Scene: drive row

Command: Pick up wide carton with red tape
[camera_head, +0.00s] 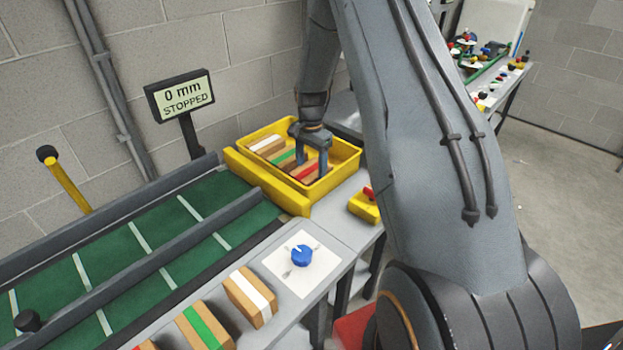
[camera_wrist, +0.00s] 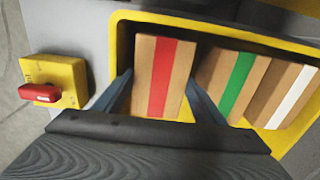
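A brown carton with red tape (camera_wrist: 160,78) lies in the yellow tote; it also shows in the head view (camera_head: 304,172). My gripper (camera_wrist: 161,78) reaches down into the tote with one blue finger on each side of this carton. The fingers are spread, with a narrow gap showing at the left side; contact on the right is hard to tell. In the head view my gripper (camera_head: 310,160) is over the tote's near right part, partly hiding the carton. Another carton with red tape (camera_head: 148,345) shows at the bottom edge of the head view, mostly cut off.
The yellow tote (camera_head: 346,160) also holds a green-taped carton (camera_wrist: 236,85) and a white-taped carton (camera_wrist: 290,97). A yellow box with a red switch (camera_wrist: 55,85) sits just outside. A green conveyor (camera_head: 120,245) and a display reading "0 mm STOPPED" (camera_head: 180,97) stand left.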

